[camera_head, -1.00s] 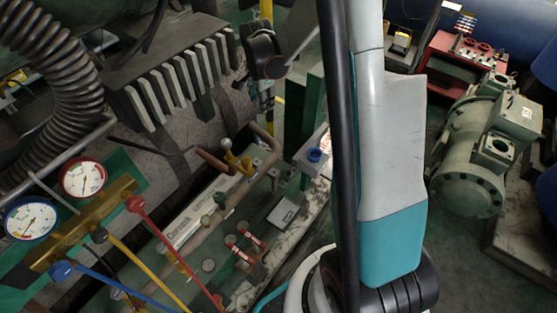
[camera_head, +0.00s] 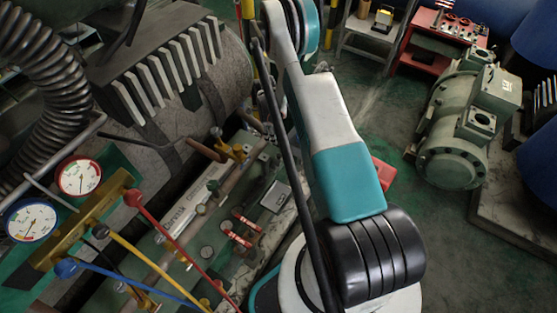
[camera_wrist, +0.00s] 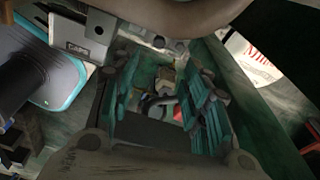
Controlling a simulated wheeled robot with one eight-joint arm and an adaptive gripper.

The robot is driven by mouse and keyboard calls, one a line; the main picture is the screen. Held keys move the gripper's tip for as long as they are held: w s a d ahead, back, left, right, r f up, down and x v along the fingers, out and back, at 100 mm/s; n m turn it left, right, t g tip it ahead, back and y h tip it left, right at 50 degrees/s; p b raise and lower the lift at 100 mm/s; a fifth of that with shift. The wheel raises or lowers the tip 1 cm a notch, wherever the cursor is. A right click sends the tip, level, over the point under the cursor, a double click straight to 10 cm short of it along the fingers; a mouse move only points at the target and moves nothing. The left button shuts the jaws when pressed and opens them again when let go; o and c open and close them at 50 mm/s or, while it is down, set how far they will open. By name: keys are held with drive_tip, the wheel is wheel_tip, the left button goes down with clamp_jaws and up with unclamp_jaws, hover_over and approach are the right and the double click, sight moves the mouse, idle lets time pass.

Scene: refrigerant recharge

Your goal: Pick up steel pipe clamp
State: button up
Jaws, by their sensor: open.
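I cannot make out the steel pipe clamp for certain in either view. In the wrist view, my gripper (camera_wrist: 165,95) is open, with its two ridged fingers apart at left and right. Between and beyond them, a small curved grey piece (camera_wrist: 156,103) shows beside a bit of red. It is too small and dark to name. Nothing is visibly held. In the head view my arm rises through the middle and leaves the top edge, so my gripper is out of sight there.
A brass gauge manifold (camera_head: 84,228) with red, yellow and blue hoses stands at lower left. Pipework and valves (camera_head: 240,215) lie left of my arm. A green motor (camera_head: 465,125) stands at right. A red cart (camera_head: 440,42) is at the back. Floor between them is open.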

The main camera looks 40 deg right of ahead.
drive_tip(key=b, duration=0.3)
hover_over(279, 155)
drive_tip(key=f, duration=0.6)
drive_tip(key=w+f, duration=0.1)
drive_tip(key=f, duration=0.2)
drive_tip(key=shift+a, duration=0.35)
drive_tip(key=f+b, duration=0.1)
drive_tip(key=f, duration=0.2)
drive_tip(key=s+f+b, duration=0.1)
drive_tip(key=f, duration=0.1)
drive_tip(key=shift+d+b, duration=0.25)
drive_tip(key=shift+b, duration=0.05)
drive_tip(key=shift+r, duration=0.15)
clamp_jaws()
